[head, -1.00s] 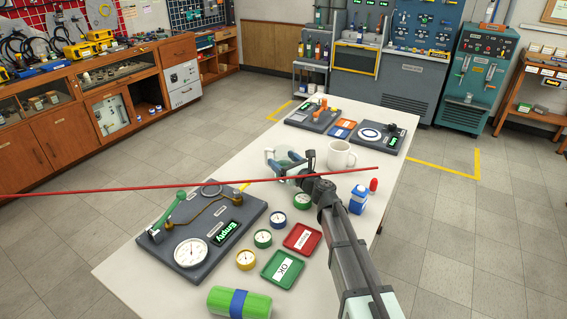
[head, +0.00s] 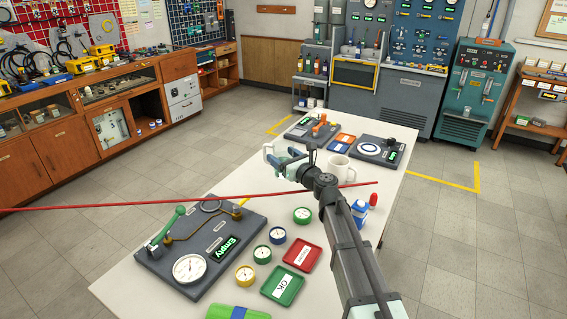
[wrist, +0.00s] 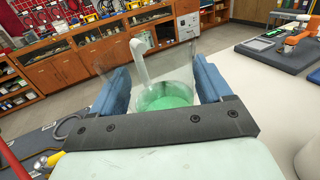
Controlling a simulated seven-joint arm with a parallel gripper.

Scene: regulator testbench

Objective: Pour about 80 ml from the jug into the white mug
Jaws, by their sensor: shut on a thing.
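My gripper (head: 284,156) is shut on the clear jug (head: 292,163), with one blue finger on each side of it. The wrist view shows the jug's pale handle (wrist: 140,62) and green liquid (wrist: 166,98) inside. The jug looks roughly upright; any slight tilt is hard to judge. The white mug (head: 342,168) stands on the table just right of my gripper in the head view, partly hidden by my wrist. Part of it shows at the right edge of the wrist view (wrist: 310,158). I cannot see inside the mug.
A long thin red bar (head: 130,205) crosses the head view near my wrist. A gauge board (head: 215,225) lies at left on the white table (head: 130,290). Red (head: 302,254) and green (head: 283,285) trays and small gauges are nearer. Two grey boards are at the far end.

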